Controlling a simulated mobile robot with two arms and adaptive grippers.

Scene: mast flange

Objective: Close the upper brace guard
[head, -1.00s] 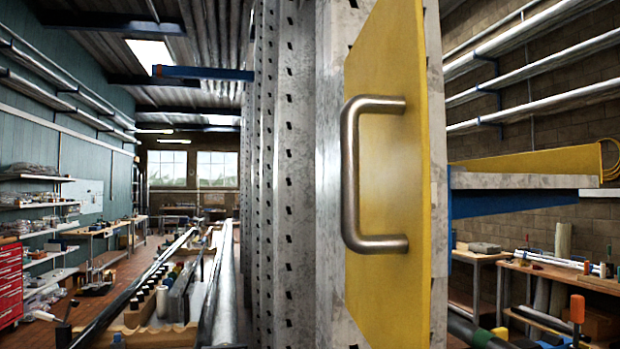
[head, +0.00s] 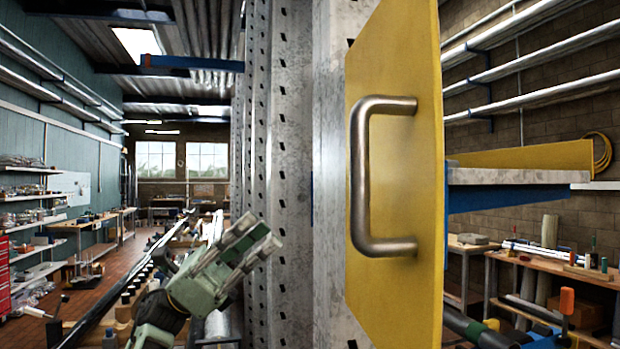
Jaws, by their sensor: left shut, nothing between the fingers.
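The upper brace guard (head: 415,180) is a yellow panel standing out at an angle from the grey perforated steel mast (head: 285,150). A bent metal handle (head: 362,180) is fixed upright on its face. My left gripper (head: 262,240) is at the lower left in front of the mast, pointing up and to the right. It is shut and empty, apart from the handle and to the left of it. My right gripper is not in view.
To the right, a grey shelf arm (head: 515,177) with a yellow plate (head: 530,157) and blue bracket juts out behind the guard. Workbenches (head: 560,270) stand at the right. A long rack of bars and parts (head: 120,300) lies at the lower left.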

